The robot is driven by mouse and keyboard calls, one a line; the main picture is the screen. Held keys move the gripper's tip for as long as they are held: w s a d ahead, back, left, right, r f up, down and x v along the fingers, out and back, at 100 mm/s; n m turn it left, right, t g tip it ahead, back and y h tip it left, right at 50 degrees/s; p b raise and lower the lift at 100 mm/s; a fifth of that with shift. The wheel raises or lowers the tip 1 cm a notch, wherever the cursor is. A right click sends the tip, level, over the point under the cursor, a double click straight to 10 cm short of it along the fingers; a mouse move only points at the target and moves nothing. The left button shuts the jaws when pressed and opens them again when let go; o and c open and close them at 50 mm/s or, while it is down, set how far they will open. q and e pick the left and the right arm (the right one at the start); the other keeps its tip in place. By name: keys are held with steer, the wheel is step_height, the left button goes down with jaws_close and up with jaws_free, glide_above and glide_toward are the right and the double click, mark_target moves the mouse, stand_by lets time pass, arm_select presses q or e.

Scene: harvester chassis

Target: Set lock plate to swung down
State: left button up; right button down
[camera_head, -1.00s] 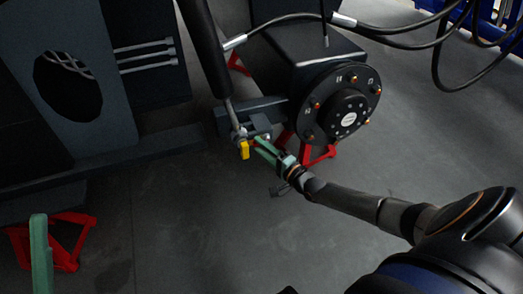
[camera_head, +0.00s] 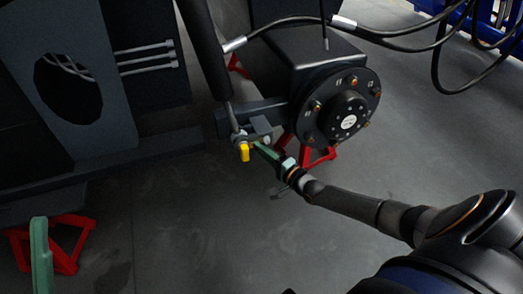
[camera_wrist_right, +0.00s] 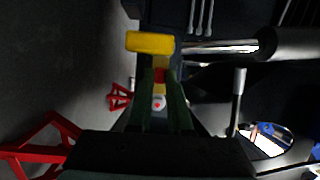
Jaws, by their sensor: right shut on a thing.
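The yellow lock plate (camera_head: 244,153) hangs at the lower end of the dark cylinder's rod in the head view. In the right wrist view its yellow bar (camera_wrist_right: 150,42) lies across, just beyond my fingertips. My right gripper (camera_head: 257,146) reaches it from the right with green fingers. In the wrist view the right gripper (camera_wrist_right: 161,88) is shut on the lock plate's narrow part, with red and yellow showing between the fingers. The exact contact is too small to see. One green finger of my left gripper (camera_head: 40,255) shows at the lower left, away from the plate.
The dark cylinder (camera_head: 207,50) rises above the plate. A round black hub (camera_head: 340,105) stands close to its right, with red stands (camera_head: 315,155) below. Black hoses (camera_head: 400,35) cross the upper right. The grey floor (camera_head: 190,225) in front is clear.

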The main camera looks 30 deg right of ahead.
arm_select(q)
steer(key=shift+r, duration=0.15)
step_height(320, 180, up, 9)
steer(key=m+p, duration=0.1)
steer(key=p, duration=0.8)
steer(key=w+a+f+n+g+y+p, duration=0.1)
steer(key=w+f+n+g+y, duration=0.1)
steer(key=f, duration=0.6)
steer(key=w+a+f+n+g+y+p, duration=0.1)
steer(key=w+f+n+y+p, duration=0.1)
steer(key=w+f+n+y, duration=0.3)
steer(key=shift+a+f+n+g+y, duration=0.25)
steer(key=shift+f+n+g+y, duration=0.15)
steer(key=shift+f+y, duration=1.3)
arm_select(e)
steer(key=shift+s+d+f+n+g+h, duration=0.1)
steer(key=shift+d+f+n+g+h, duration=0.6)
steer(key=shift+n, duration=1.4)
steer(key=shift+s+d+f+n+g+h, duration=0.25)
steer(key=shift+n+g+h, duration=0.7)
steer(key=shift+n, duration=1.15)
steer(key=shift+d+f+n+g+h, duration=0.5)
steer(key=shift+n+h, duration=0.55)
steer(key=shift+n, duration=1.05)
arm_select(q)
steer(key=shift+f+h, duration=0.3)
arm_select(e)
steer(key=c, duration=0.8)
jaws_free()
steer(key=shift+c, duration=0.2)
